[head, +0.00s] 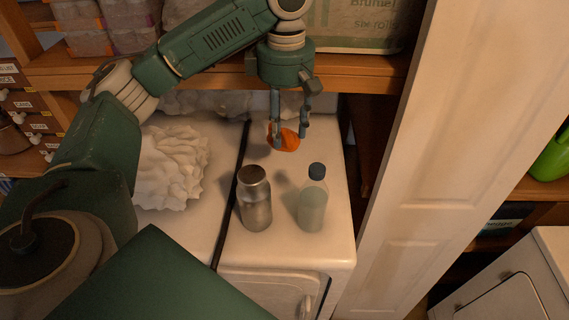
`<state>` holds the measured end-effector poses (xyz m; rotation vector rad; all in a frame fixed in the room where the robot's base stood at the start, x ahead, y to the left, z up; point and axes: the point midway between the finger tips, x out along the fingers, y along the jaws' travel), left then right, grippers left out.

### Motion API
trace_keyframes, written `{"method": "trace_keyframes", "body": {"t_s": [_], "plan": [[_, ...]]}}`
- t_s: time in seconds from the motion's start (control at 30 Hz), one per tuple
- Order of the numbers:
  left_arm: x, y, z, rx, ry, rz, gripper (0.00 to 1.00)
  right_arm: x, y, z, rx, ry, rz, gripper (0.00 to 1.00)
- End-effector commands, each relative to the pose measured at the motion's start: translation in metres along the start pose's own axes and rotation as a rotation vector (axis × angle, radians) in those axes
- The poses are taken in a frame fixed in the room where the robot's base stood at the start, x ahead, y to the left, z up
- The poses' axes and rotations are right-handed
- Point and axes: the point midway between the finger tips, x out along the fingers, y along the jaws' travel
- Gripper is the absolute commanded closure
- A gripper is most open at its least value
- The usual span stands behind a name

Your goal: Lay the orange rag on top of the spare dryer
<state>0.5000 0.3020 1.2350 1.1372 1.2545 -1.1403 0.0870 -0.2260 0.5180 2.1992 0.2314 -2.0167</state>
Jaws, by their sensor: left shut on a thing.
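My left gripper (290,138) reaches down from the upper middle of the head view. Its fingers are shut on the orange rag (287,143), a small crumpled patch at the back of a white appliance top (275,262). I cannot tell whether the rag touches that top. Two white appliances with doors show: this one in the middle and another (551,262) at the lower right. The pictures do not mark which is the spare dryer. My right gripper is not in view.
A metal bottle (256,203) and a clear bottle with a dark cap (312,205) stand in front of the rag. White crumpled cloth (172,165) lies to the left. A wooden shelf (345,66) hangs behind; a pale panel (425,150) separates the two appliances.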

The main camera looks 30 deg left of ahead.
Motion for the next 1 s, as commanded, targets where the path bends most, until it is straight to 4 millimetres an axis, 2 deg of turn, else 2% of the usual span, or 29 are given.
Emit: {"method": "trace_keyframes", "body": {"t_s": [0.17,0.43,0.47,0.7,0.8,1.0], "plan": [[-0.002,0.033,-0.016,-0.003,-0.002,-0.003,0.78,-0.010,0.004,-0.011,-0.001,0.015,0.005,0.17],[0.060,0.032,-0.016,0.003,-0.001,-0.008,0.78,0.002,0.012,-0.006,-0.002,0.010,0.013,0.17],[0.061,0.032,-0.017,0.001,0.001,-0.007,0.78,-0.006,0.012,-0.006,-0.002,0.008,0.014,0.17],[0.116,0.033,-0.017,0.000,0.002,-0.005,0.79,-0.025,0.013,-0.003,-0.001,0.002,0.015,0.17],[0.132,0.033,-0.017,0.001,0.001,-0.003,0.79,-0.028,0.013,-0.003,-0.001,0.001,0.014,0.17],[0.150,0.033,-0.017,0.001,0.001,-0.003,0.79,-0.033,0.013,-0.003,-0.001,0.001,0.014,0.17]]}}
